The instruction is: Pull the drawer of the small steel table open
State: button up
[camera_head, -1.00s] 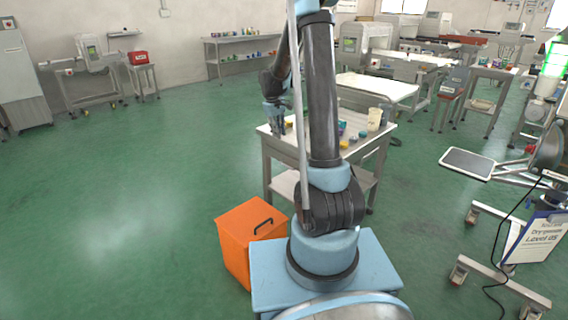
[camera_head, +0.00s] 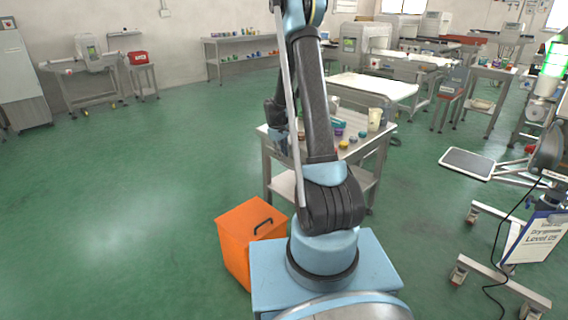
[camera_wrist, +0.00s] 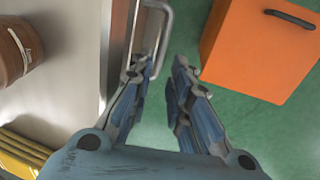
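The small steel table (camera_head: 282,158) stands behind my arm in the head view, with small coloured items on its top. In the wrist view, its pale top (camera_wrist: 65,50) fills the left side. A curved steel drawer handle (camera_wrist: 167,22) sticks out from the table's side there. My gripper (camera_wrist: 162,75) is open, its fingers pointing toward the handle. The handle's near end runs beside the left finger; whether it lies between the fingers, I cannot tell. In the head view, my gripper (camera_head: 280,140) hangs at the table's left edge. The drawer front is mostly hidden.
An orange bin (camera_head: 243,238) with a black handle stands on the floor near my base, and shows right of my gripper (camera_wrist: 255,50). A brown cylindrical object (camera_wrist: 18,50) and a yellow object (camera_wrist: 22,152) are at the wrist view's left. Green floor at left is clear.

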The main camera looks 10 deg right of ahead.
jog(key=shift+w+d+f, duration=0.1)
jog(key=shift+d+f, duration=0.05)
jog(key=shift+f, duration=0.65)
jog(key=shift+w+d+f, duration=0.1)
jog(key=shift+f, duration=0.75)
jog(key=shift+w+d+f, duration=0.1)
jog(key=shift+d+f, duration=0.05)
jog(key=shift+f, duration=0.65)
